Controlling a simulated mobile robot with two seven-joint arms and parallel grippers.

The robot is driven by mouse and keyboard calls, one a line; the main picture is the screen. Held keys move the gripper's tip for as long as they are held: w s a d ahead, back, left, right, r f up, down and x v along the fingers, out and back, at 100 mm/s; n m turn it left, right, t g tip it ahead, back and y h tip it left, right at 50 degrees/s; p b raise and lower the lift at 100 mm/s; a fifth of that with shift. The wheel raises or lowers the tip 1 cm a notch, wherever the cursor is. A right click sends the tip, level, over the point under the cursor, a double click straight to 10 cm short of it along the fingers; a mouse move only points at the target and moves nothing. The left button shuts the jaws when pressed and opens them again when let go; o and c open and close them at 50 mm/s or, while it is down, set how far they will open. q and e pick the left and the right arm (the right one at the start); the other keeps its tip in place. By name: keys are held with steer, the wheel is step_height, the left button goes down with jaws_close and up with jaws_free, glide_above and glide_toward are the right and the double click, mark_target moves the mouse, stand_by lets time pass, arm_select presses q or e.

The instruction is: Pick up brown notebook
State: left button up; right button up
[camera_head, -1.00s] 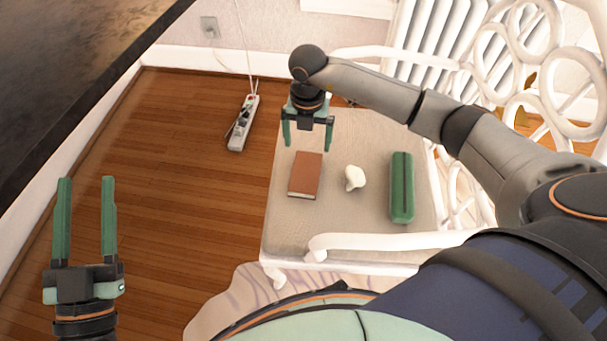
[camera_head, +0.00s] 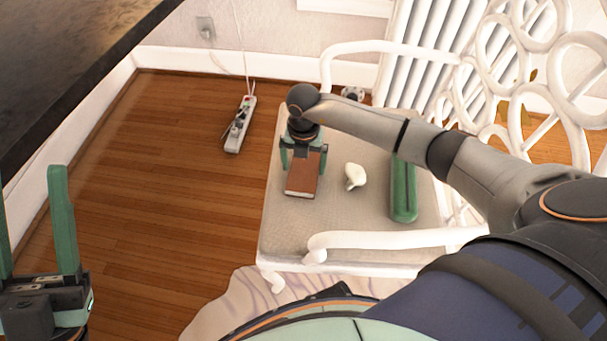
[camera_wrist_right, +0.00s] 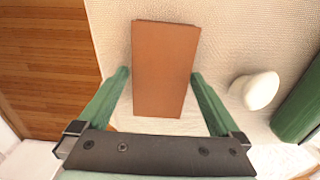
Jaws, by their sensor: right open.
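The brown notebook (camera_head: 302,181) lies flat on the seat of a white chair (camera_head: 285,228). My right gripper (camera_head: 304,168) is open above the far end of the notebook, with its fingers to either side. In the right wrist view the notebook (camera_wrist_right: 165,65) shows between and beyond the green fingertips of the right gripper (camera_wrist_right: 160,75), with a gap on each side. The gripper hides the notebook's far end in the head view. My left gripper (camera_head: 35,225) is open and empty at the lower left, over the floor and far from the chair.
A white rounded object (camera_head: 355,176) sits just right of the notebook, and a green case (camera_head: 403,190) lies farther right. The chair's white armrests (camera_head: 395,240) flank the seat. A power strip (camera_head: 240,125) lies on the wooden floor. A dark surface (camera_head: 60,60) fills the upper left.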

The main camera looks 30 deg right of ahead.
steer(key=shift+f, duration=0.6)
steer(key=shift+c, duration=0.4)
steer(key=c, duration=1.1)
steer(key=shift+r, duration=0.15)
steer(key=shift+c, duration=0.2)
